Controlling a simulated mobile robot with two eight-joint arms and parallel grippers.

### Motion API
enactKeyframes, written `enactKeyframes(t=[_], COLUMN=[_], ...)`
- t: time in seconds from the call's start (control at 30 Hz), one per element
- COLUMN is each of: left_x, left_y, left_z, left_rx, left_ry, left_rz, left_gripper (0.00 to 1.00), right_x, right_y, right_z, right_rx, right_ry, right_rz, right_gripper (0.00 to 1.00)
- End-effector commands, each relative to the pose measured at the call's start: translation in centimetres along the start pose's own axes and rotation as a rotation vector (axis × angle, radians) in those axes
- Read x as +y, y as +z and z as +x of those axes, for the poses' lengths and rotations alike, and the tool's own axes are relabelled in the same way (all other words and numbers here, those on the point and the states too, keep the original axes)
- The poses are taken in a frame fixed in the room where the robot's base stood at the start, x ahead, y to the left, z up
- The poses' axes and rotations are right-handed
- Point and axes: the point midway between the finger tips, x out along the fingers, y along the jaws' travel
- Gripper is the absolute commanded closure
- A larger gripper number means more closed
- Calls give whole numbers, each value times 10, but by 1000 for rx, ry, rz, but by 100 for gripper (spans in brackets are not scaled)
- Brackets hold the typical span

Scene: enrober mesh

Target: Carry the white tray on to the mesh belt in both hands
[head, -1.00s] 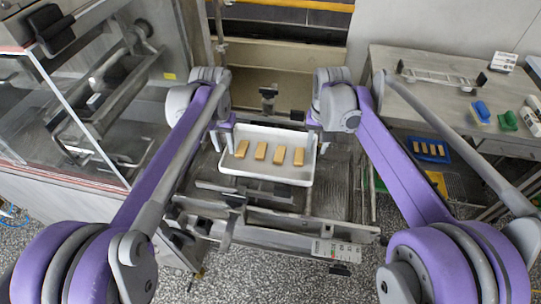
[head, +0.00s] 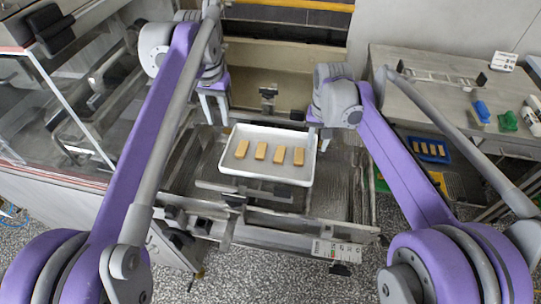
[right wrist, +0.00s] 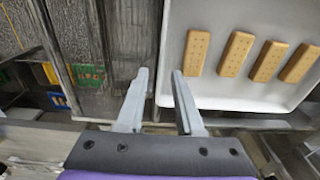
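The white tray (head: 268,180) lies flat in the middle of the head view, on the dark mesh belt (head: 335,185). Several golden biscuits (head: 260,151) lie in a row in it. My left gripper (head: 216,122) is open and empty, off the tray's far left corner and apart from it. My right gripper (head: 315,133) is at the tray's right rim. In the right wrist view its fingers (right wrist: 160,74) stand apart, one outside the tray's rim and one over its inside. That view also shows the white tray (right wrist: 232,95) and biscuits (right wrist: 236,54).
A grey bench (head: 430,100) on the right bears a rack, a blue item (head: 482,108) and a green item (head: 508,121). A blue tray (head: 430,158) with biscuits is below it. A glass-fronted machine (head: 60,110) stands on the left. A metal frame (head: 290,228) crosses in front of the belt.

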Motion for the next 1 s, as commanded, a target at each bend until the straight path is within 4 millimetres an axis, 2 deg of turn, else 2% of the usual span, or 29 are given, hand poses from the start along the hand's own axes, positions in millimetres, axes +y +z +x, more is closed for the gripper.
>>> enactKeyframes(t=[0.3, 0.5, 0.7, 1.0], left_x=[0, 0, 0, 0], left_y=[0, 0, 0, 0], left_z=[0, 0, 0, 0], left_rx=[0, 0, 0, 0], left_ry=[0, 0, 0, 0], left_rz=[0, 0, 0, 0], left_gripper=[64, 64, 64, 64], right_x=[0, 0, 0, 0], right_y=[0, 0, 0, 0], right_z=[-67, -98, -109, -109], right_rx=[0, 0, 0, 0], right_ry=[0, 0, 0, 0], right_rz=[0, 0, 0, 0], right_gripper=[64, 64, 64, 64])
